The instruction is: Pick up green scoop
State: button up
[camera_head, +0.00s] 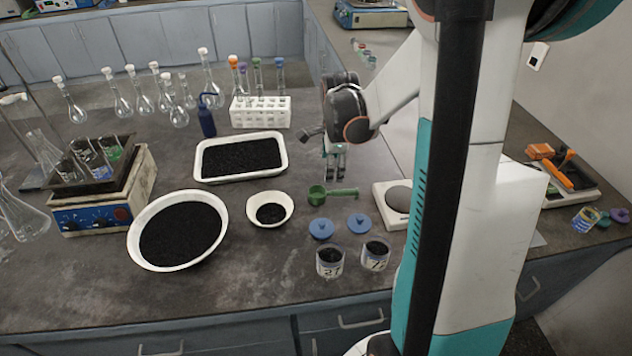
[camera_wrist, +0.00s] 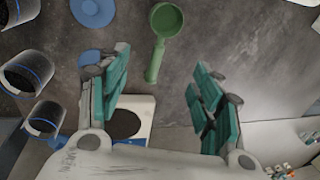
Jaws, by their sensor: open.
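The green scoop (camera_head: 331,195) lies on the dark bench top, its cup to the left and its handle to the right. My gripper (camera_head: 334,172) is just behind it in the head view, pointing down. In the wrist view the scoop (camera_wrist: 160,40) lies ahead of my gripper (camera_wrist: 160,90), with the handle end reaching toward the space between the fingers. The two teal fingers are spread wide and hold nothing. Neither finger appears to touch the scoop.
Two blue lids (camera_head: 322,229) and two jars of dark grains (camera_head: 330,262) stand in front of the scoop. A balance (camera_head: 398,196) is close on the right. A small white bowl (camera_head: 285,200) is on the left, a white tray (camera_head: 282,144) behind it. Bare bench lies around the scoop.

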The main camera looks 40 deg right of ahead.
jog(key=b, duration=0.3)
send_over(331, 192)
jog(key=s, duration=0.1)
jog(key=f, duration=0.9)
jog(key=shift+a+f, duration=0.1)
jog(key=shift+a, duration=0.15)
jog(key=f+b, duration=0.1)
jog(key=f, duration=0.1)
jog(key=w+f+b, duration=0.1)
jog(key=f+b, duration=0.1)
jog(key=f, duration=0.1)
jog(key=shift+d, duration=0.2)
jog(key=shift+r, duration=0.1)
jog(key=shift+c, duration=0.4)
grip_shut()
